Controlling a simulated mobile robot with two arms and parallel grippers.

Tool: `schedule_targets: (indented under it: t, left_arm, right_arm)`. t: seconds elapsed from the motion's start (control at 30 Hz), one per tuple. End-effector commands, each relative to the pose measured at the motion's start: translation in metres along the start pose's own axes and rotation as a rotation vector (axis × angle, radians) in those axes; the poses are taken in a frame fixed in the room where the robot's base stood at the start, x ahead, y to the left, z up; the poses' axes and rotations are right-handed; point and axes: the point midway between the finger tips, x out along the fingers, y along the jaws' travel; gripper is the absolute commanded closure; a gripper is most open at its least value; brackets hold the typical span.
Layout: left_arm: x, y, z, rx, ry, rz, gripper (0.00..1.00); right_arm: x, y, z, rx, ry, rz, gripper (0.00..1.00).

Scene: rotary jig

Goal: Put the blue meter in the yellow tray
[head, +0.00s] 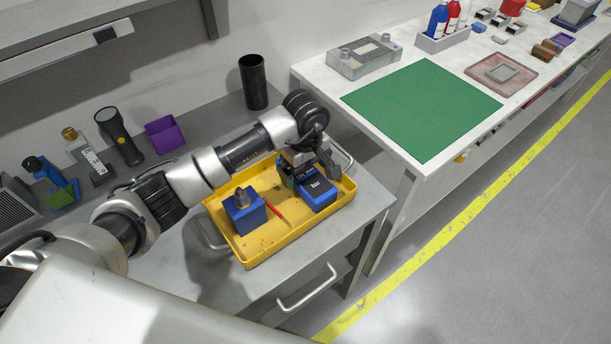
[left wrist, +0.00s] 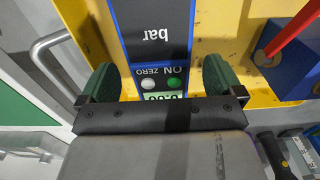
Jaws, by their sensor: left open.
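The blue meter (head: 318,195) lies in the right part of the yellow tray (head: 248,261), on the grey bench. My left gripper (head: 305,179) is over the meter's far end, with its fingers apart. In the left wrist view the meter (left wrist: 152,35) runs between the two green fingertips of my left gripper (left wrist: 160,79). Its "bar" label, two buttons and part of a green display show. A gap shows on each side between finger and meter. The gripper's body hides the meter's near end there. My right gripper is in neither view.
The tray also holds a blue block with a brass knob (head: 243,211) and a red stick (head: 277,211). A black cup (head: 254,82), purple bin (head: 164,134) and flashlight (head: 118,134) stand behind. A white table with a green mat (head: 422,108) is at right.

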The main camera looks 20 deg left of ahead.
Motion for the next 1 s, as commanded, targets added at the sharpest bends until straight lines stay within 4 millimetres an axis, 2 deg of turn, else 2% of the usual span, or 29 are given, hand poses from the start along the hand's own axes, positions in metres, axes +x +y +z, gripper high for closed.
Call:
schedule_targets:
  t: [0.2, 0.4, 0.6, 1.0]
  left_arm:
    - [-0.049, 0.001, -0.001, 0.002, 0.005, 0.005, 0.04]
    - [-0.079, 0.001, -0.001, -0.001, 0.003, 0.003, 0.04]
    - [-0.090, 0.000, 0.000, 0.000, 0.001, 0.000, 0.04]
    - [-0.091, 0.000, 0.000, 0.000, 0.000, 0.000, 0.04]
  right_arm:
    - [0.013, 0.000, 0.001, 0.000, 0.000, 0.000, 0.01]
    - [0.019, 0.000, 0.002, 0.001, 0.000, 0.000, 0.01]
    - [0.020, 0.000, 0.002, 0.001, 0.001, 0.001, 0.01]
    - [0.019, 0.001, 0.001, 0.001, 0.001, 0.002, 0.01]
